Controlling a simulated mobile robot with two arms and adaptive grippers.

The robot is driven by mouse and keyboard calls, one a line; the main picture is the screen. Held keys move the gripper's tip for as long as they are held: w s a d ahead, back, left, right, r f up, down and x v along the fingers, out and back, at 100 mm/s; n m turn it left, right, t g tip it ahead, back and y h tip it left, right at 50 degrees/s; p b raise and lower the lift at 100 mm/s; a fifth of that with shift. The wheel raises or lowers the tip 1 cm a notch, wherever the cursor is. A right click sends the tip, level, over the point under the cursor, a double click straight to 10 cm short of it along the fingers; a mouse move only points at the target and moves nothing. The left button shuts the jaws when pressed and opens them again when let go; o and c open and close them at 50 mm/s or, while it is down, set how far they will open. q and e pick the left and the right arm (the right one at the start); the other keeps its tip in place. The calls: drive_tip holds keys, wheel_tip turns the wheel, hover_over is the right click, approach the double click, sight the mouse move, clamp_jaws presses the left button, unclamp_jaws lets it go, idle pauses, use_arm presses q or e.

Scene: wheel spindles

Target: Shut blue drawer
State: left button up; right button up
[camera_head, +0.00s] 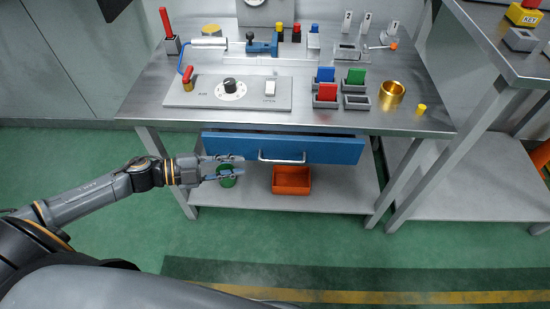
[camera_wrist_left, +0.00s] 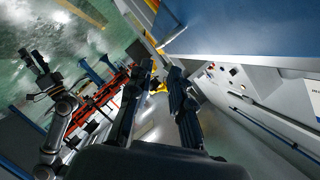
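The blue drawer (camera_head: 340,150) hangs under the metal workbench top and stands out slightly, with a dark gap along its upper edge. Its pale bar handle (camera_head: 282,158) is on the front. A blue panel, likely the drawer front (camera_wrist_left: 250,28), fills the upper right of the left wrist view. My left gripper (camera_head: 241,168) is left of the handle, in front of the drawer's lower left part. Its fingers are apart with nothing between them, also in the left wrist view (camera_wrist_left: 157,80). My right gripper (camera_wrist_left: 31,58) shows small at the left wrist view's left, its fingers apart.
An orange bin (camera_head: 291,181) and a green round thing (camera_head: 227,181) are on the lower shelf. The bench top holds a control panel (camera_head: 270,92), colored blocks in holders and a brass ring (camera_head: 392,95). A second table (camera_head: 505,50) stands at right. The floor in front is clear.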

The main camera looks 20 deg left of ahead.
sight(273, 162)
use_arm(q)
drive_tip(key=x, duration=1.1)
drive_tip(key=shift+w+a+f, duration=0.1)
use_arm(e)
drive_tip(key=shift+w+r, duration=0.85)
drive_tip(key=shift+r, duration=0.3)
use_arm(q)
clamp_jaws()
